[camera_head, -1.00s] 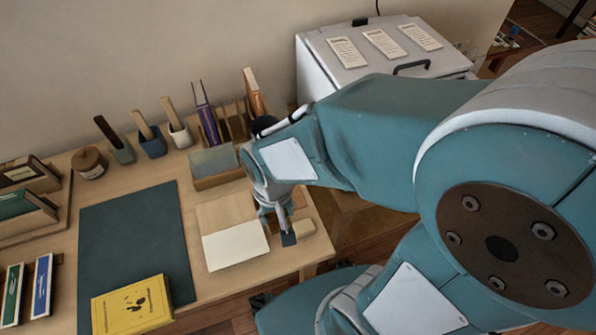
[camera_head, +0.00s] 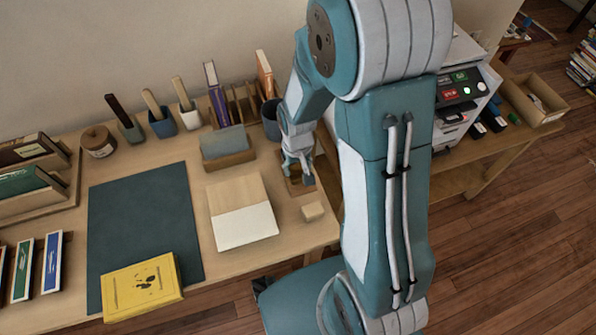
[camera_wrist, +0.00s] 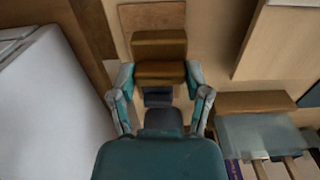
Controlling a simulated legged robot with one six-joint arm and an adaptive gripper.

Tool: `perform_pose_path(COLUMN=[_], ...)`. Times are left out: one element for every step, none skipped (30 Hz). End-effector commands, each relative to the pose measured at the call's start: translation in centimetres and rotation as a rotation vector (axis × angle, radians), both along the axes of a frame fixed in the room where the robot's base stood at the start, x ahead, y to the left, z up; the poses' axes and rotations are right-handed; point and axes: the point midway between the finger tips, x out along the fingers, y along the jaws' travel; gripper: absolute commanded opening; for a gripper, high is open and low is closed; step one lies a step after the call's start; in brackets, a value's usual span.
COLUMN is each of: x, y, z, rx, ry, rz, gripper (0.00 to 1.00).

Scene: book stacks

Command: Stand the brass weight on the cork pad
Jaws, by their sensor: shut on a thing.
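The brass weight (camera_wrist: 160,45) is a golden-brown block between the two fingers of my gripper (camera_wrist: 160,76) in the wrist view. My gripper is shut on it. In the head view my gripper (camera_head: 297,170) points down at the table's right part, and its fingers hide most of the weight. The cork pad (camera_head: 307,187) is a flat brown square below my gripper; it also shows past the weight in the wrist view (camera_wrist: 150,16). The weight is over the pad. I cannot tell whether its base touches the pad.
A small tan block (camera_head: 313,211) lies just in front of the pad. A wood-and-white board (camera_head: 246,228) lies to its left. A grey box holder (camera_head: 228,160) and a dark cup (camera_head: 270,120) stand nearby. A printer (camera_head: 459,92) is at right. The dark mat (camera_head: 140,215) is largely clear.

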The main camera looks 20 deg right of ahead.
Motion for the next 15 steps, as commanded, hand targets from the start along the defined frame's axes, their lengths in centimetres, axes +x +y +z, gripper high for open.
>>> perform_pose_path(x=[0.3, 0.4, 0.5, 0.4, 0.4, 0.4, 0.4, 0.4, 0.5, 0.5, 0.5, 0.5, 0.5, 0.5, 0.5], y=[-0.2, -0.3, -0.5, -0.5, -0.5, -0.5, -0.5, -0.5, -0.5, -0.5, -0.4, -0.4, -0.3, -0.3, -0.3], z=[-0.3, -0.6, -1.1, -1.6, -2.1, -2.6, -3.0, -3.2, -3.5, -3.6, -3.6, -3.6, -3.6, -3.6, -3.6], rx=[0.0, 0.0, 0.001, 0.001, 0.002, 0.002, 0.002, 0.002, 0.002, 0.001, 0.001, 0.0, 0.0, 0.0, 0.0], ry=[0.0, 0.0, 0.002, 0.003, 0.004, 0.002, 0.003, 0.002, 0.0, -0.001, -0.001, -0.002, -0.002, -0.002, -0.002], rz=[-0.002, -0.003, -0.002, -0.002, -0.001, -0.001, -0.002, -0.002, -0.002, -0.002, -0.002, -0.002, -0.002, -0.002, -0.002], gripper=[0.01, 0.01, 0.01, 0.01, 0.01, 0.01, 0.01, 0.01, 0.01, 0.01, 0.01, 0.01, 0.01, 0.01, 0.01])
